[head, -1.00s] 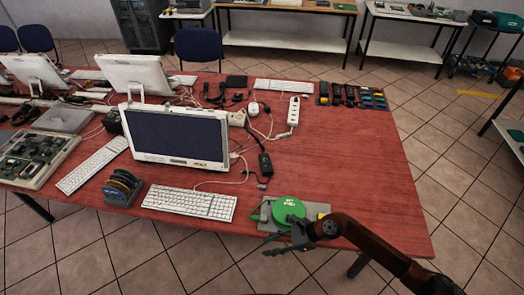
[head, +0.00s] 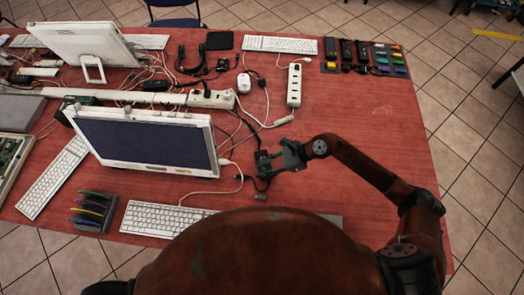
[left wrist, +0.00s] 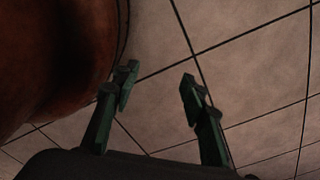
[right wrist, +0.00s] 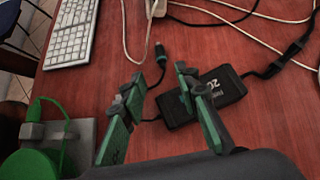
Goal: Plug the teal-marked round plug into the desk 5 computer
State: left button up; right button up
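My right gripper (head: 270,162) is open and empty over the red table, right of the front white computer (head: 145,140). In the right wrist view its fingers (right wrist: 160,100) are spread above a black power brick (right wrist: 212,98). A small dark plug end (right wrist: 160,50) on a short black cable lies just beyond the fingertips. A small plug end also shows in the head view (head: 260,197), below the gripper. My left gripper (left wrist: 160,88) is open and empty above the tiled floor.
A white power strip (head: 294,85) and loose cables lie behind the gripper. A green round object (right wrist: 28,164) sits at the near edge. The table's right side is fairly clear.

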aim_at(242, 175)
jog(key=shift+w+a+f, duration=0.1)
jog(key=shift+w+a, duration=0.05)
jog(key=shift+a+f, duration=0.35)
jog(key=shift+a, duration=0.15)
jog(key=b+x, duration=0.2)
jog(key=x, duration=0.3)
jog(key=shift+a+f, duration=0.1)
jog(key=shift+f, duration=0.15)
pick_arm(q)
jog(key=shift+s+f+b, duration=0.25)
jog(key=shift+s+f, duration=0.05)
jog(key=shift+f, duration=0.45)
jog(key=shift+s+f+b, duration=0.2)
jog(key=shift+s+f, duration=0.1)
jog(key=shift+f, duration=0.4)
pick_arm(e)
jog(key=shift+x, duration=0.95)
grip_shut()
pick_arm(q)
jog(key=shift+s, duration=0.1)
pick_arm(e)
jog(key=shift+r, duration=0.1)
